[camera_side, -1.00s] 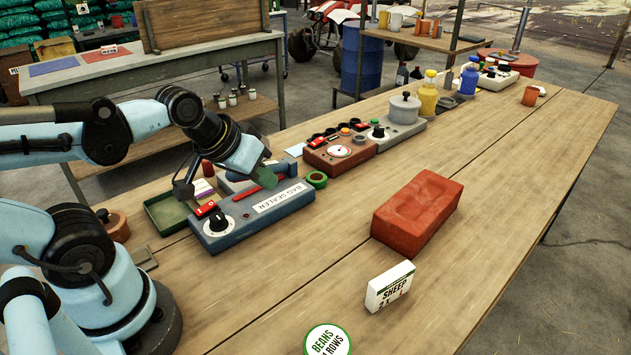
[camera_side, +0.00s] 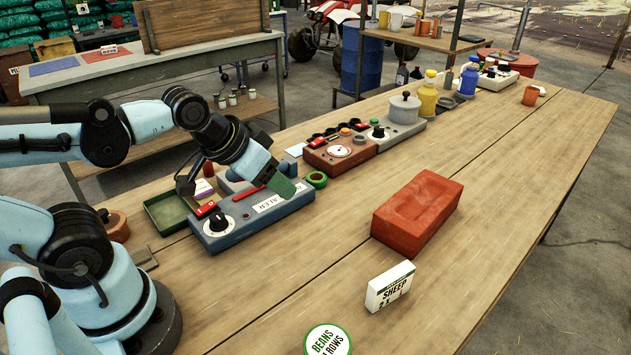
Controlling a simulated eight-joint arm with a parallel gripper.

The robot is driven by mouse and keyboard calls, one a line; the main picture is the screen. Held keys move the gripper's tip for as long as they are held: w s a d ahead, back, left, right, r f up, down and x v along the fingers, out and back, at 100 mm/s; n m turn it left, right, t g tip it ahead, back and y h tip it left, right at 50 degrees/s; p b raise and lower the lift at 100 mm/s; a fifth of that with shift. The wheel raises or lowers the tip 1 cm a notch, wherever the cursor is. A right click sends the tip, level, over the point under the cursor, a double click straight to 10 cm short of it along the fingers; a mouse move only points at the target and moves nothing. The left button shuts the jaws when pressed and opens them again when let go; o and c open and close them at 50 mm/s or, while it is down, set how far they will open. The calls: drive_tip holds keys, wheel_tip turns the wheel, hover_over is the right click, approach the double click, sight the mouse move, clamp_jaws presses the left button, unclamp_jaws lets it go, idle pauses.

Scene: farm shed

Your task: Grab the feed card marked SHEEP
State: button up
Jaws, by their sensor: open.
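The feed card marked SHEEP (camera_side: 390,288) is a small white block with a green top edge and black print. It stands upright near the front of the wooden table, in front of the red brick. My gripper (camera_side: 286,190) is over the blue-grey bag sealer (camera_side: 228,226), back and to the left of the card, and well apart from it. The gripper is open, and I see nothing held in it. One green finger shows clearly; the other is hidden.
A red brick (camera_side: 418,212) lies behind the card. A round BEANS sign (camera_side: 328,341) is at the front edge of the picture, left of the card. A green tray (camera_side: 170,212) and a red-brown gauge box (camera_side: 338,152) flank the sealer. Bare table (camera_side: 300,262) lies between sealer and card.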

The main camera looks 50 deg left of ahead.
drive_tip(key=m+g, duration=0.2)
drive_tip(key=g, duration=0.5)
approach(395, 273)
drive_tip(key=shift+a+f, duration=0.35)
drive_tip(key=shift+d+f, duration=0.15)
drive_tip(key=shift+d, duration=0.05)
drive_tip(key=shift+f, duration=0.35)
wheel_tip(395, 273, down, 11)
drive_tip(key=shift+d+f, duration=0.15)
